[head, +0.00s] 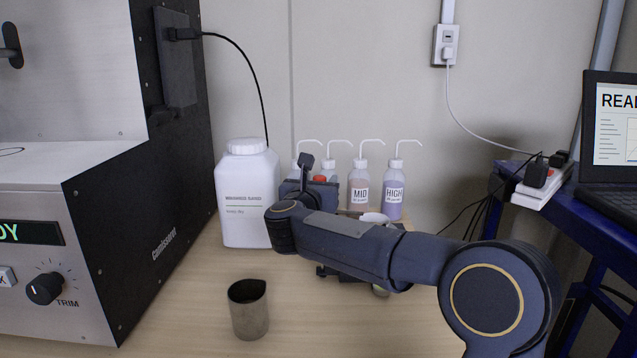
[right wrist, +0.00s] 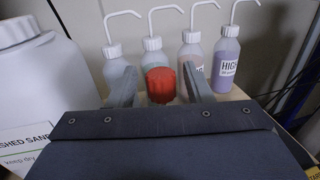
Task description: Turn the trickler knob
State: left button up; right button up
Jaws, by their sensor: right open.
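A red knob (right wrist: 160,84) shows in the right wrist view between the two fingers of my right gripper (right wrist: 161,86). The fingers stand on either side of it; I cannot tell whether they touch it. In the head view the red knob (head: 320,179) is a small patch beyond my right gripper (head: 319,175), which is open. My right arm hides most of what lies below and behind it, including whatever carries the knob. A white cup-like part (head: 375,218) and a dark base (head: 328,272) show at the arm's edges. My left gripper is not in view.
A large white jug (head: 247,195) stands just left of the gripper. Several wash bottles (head: 393,195) stand behind. A metal beaker (head: 248,310) stands in front. The analyser (head: 120,230) with its TRIM knob (head: 44,289) is at left, a blue cart (head: 590,225) at right.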

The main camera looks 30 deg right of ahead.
jog(key=shift+w+d, duration=0.25)
jog(key=c, duration=1)
jog(key=shift+s+d+f+n+t+y+b, duration=0.1)
jog(key=shift+f+n+t+y+b, duration=0.1)
jog(key=shift+n+t+y+b, duration=0.75)
jog(key=n+t+y+b, duration=0.1)
jog(key=n+y+b, duration=0.1)
jog(key=y, duration=0.1)
jog(key=shift+t, duration=0.25)
jog(key=shift+r+n+t+y+b, duration=0.1)
jog(key=shift+n+t+y+b, duration=0.3)
jog(key=shift+n+y, duration=0.65)
jog(key=shift+r+n+t+y+b, duration=0.1)
jog(key=shift+n+t+y+b, duration=0.3)
jog(key=shift+y, duration=1)
